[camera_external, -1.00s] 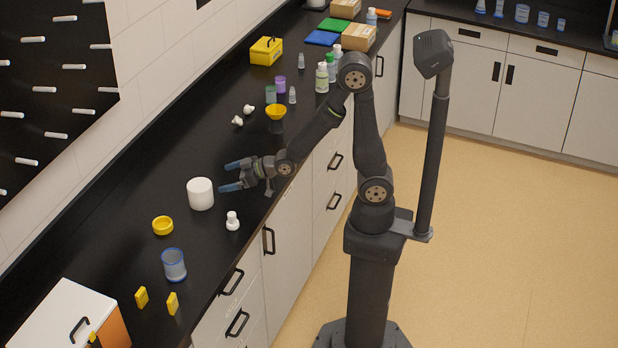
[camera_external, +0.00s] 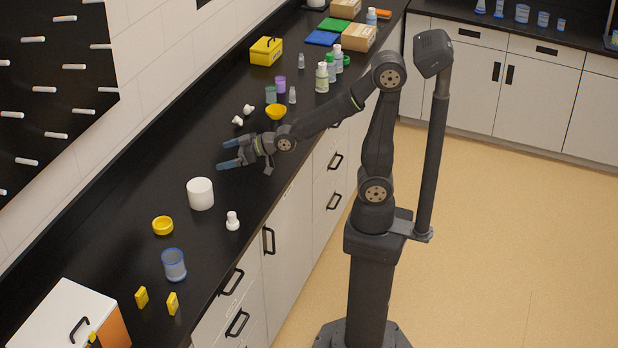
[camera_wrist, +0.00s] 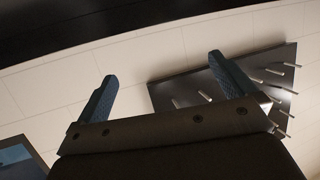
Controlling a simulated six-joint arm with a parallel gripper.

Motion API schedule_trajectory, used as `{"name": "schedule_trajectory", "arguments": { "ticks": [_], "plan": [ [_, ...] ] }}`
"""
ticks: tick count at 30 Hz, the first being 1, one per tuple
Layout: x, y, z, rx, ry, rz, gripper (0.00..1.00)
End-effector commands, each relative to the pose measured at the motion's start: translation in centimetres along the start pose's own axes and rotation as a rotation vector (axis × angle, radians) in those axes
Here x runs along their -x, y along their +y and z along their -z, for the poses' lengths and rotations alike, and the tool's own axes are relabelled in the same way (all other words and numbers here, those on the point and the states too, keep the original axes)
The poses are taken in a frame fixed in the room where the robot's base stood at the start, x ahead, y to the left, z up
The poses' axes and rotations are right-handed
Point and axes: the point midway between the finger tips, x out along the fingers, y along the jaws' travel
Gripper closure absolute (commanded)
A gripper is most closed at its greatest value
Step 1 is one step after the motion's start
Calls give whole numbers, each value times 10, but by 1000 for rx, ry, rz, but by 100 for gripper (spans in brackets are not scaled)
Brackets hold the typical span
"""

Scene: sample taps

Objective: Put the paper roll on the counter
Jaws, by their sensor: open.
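A yellow dish (camera_external: 163,226), a small white bottle (camera_external: 232,221), a blue-rimmed beaker (camera_external: 174,265) and yellow blocks (camera_external: 142,297) stand near the roll. A yellow bowl (camera_external: 276,112) and several bottles stand beyond my gripper. A pegboard (camera_wrist: 220,88) hangs on the wall.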

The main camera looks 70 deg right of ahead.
Motion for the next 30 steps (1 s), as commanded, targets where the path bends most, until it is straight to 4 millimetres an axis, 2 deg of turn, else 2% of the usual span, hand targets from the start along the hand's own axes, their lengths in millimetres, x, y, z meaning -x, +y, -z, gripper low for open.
{"name": "schedule_trajectory", "arguments": {
  "ticks": [1, 2, 3, 9, 14, 18, 23, 27, 30],
  "plan": [
    [6, 0, 16, -1, 9, 0, 0],
    [9, 0, 24, -1, 8, 1, 0],
    [4, -15, 9, 95, -44, 38, 0],
    [2, -59, -27, 530, -207, 173, 0],
    [6, -83, -56, 982, -341, 278, 0],
    [12, -90, -72, 1474, -462, 343, 0],
    [16, -88, -64, 2010, -584, 333, 0],
    [19, -88, -42, 2363, -672, 262, 0],
    [22, -91, -22, 2561, -732, 189, 0]
  ]
}}
